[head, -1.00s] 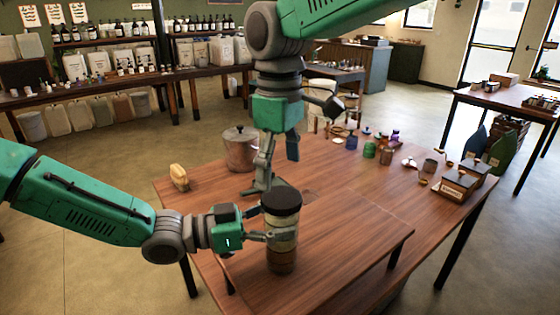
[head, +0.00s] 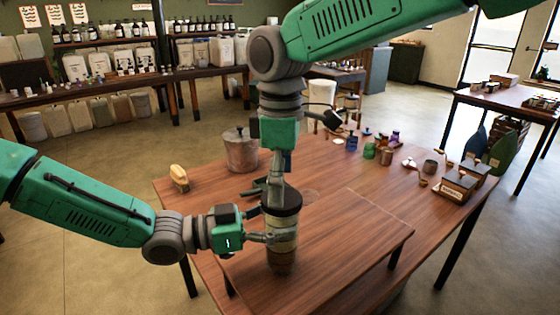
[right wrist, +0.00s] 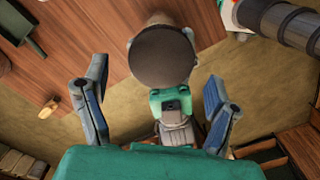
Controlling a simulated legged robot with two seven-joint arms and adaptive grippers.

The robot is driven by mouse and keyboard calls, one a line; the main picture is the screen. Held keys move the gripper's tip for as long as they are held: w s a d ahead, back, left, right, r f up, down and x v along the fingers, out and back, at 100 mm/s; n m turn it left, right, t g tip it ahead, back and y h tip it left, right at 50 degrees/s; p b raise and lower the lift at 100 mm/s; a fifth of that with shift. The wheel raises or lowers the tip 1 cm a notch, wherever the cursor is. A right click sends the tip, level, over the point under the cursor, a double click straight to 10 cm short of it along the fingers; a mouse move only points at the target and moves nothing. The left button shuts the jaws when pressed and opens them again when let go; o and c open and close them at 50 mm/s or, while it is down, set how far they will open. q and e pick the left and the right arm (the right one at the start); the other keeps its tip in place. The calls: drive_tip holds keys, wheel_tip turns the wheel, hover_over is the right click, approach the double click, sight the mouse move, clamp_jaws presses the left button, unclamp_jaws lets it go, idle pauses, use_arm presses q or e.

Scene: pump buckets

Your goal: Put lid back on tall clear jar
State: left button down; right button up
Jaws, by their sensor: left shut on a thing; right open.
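The tall clear jar (head: 281,255) stands upright on the table, with pale and brown bands visible. A round dark lid (head: 284,202) covers its mouth; whether it is fully seated I cannot tell. My left gripper (head: 278,237) is shut on the jar's upper body from the left. My right gripper (head: 276,182) hangs over the lid, open, its fingers pointing down and overlapping the lid's back edge in the head view. In the right wrist view, the lid (right wrist: 163,55) shows as a brown disc ahead of and between the spread fingers (right wrist: 148,82), apart from both.
A metal pot (head: 241,150) and a yellowish object (head: 179,178) stand at the table's (head: 335,235) back left. Small colored jars (head: 369,150) and a wooden box (head: 459,187) are to the right. The table's front right is clear.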

drive_tip(key=shift+f, duration=1.65)
drive_tip(key=c, duration=1.3)
drive_tip(key=shift+o, duration=0.2)
drive_tip(key=m, duration=0.4)
drive_tip(key=shift+m, duration=0.4)
drive_tip(key=o, duration=1.4)
wheel_tip(320, 180, up, 12)
drive_tip(key=shift+w+a+f, duration=0.1)
